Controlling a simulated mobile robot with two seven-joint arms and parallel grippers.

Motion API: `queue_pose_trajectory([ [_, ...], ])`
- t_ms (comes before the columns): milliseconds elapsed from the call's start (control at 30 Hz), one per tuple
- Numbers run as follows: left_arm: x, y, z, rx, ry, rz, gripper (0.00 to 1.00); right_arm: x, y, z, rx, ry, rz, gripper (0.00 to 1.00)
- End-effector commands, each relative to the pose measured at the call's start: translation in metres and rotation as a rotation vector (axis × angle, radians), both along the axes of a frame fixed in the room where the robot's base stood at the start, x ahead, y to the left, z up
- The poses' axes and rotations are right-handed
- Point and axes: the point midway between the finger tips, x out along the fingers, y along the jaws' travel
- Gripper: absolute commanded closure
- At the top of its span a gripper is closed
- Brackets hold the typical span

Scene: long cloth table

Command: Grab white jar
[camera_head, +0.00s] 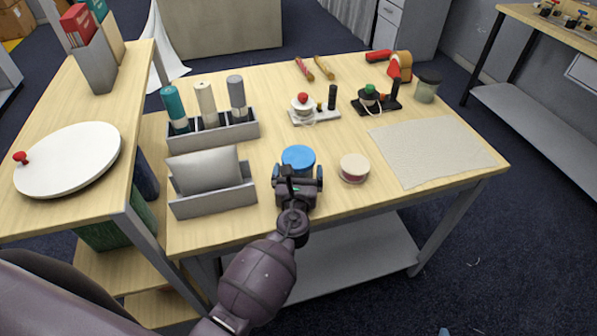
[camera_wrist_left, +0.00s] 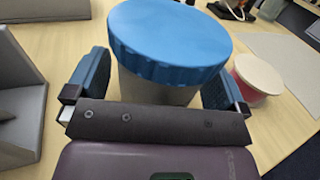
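A jar with a wide blue lid (camera_head: 298,157) stands upright near the table's front edge. In the left wrist view its pale grey-white body (camera_wrist_left: 155,91) shows under the ribbed blue lid. My left gripper (camera_head: 299,175) is at the jar, reaching in from the front. In the left wrist view the left gripper (camera_wrist_left: 158,78) is open, with one blue-padded finger on each side of the jar. Gaps show between the fingers and the body. The jar's lower part is hidden by the gripper. My right gripper is not in view.
A small cream-lidded jar with a red band (camera_head: 354,168) stands just right of the left gripper; it also shows in the left wrist view (camera_wrist_left: 258,75). A grey holder with a cushion-like packet (camera_head: 213,200) stands to the left. A beige mat (camera_head: 430,150) lies clear at right.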

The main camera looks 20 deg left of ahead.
Motion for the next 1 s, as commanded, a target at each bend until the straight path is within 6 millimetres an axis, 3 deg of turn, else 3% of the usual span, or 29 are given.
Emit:
queue_pose_trajectory([
  [33,0.000,0.000,0.000,0.000,0.000,0.000,0.08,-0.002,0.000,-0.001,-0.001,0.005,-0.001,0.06],
  [300,0.000,0.000,0.000,0.000,-0.001,0.000,0.47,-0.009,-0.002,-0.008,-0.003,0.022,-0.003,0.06],
  [667,0.000,0.000,0.011,-0.002,-0.003,0.000,0.48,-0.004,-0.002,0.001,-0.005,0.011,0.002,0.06],
  [767,0.000,-0.001,0.025,-0.003,-0.003,0.000,0.48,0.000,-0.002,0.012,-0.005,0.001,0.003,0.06],
  [1000,0.000,0.000,0.080,-0.003,-0.003,0.001,0.48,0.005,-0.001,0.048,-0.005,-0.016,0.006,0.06],
])
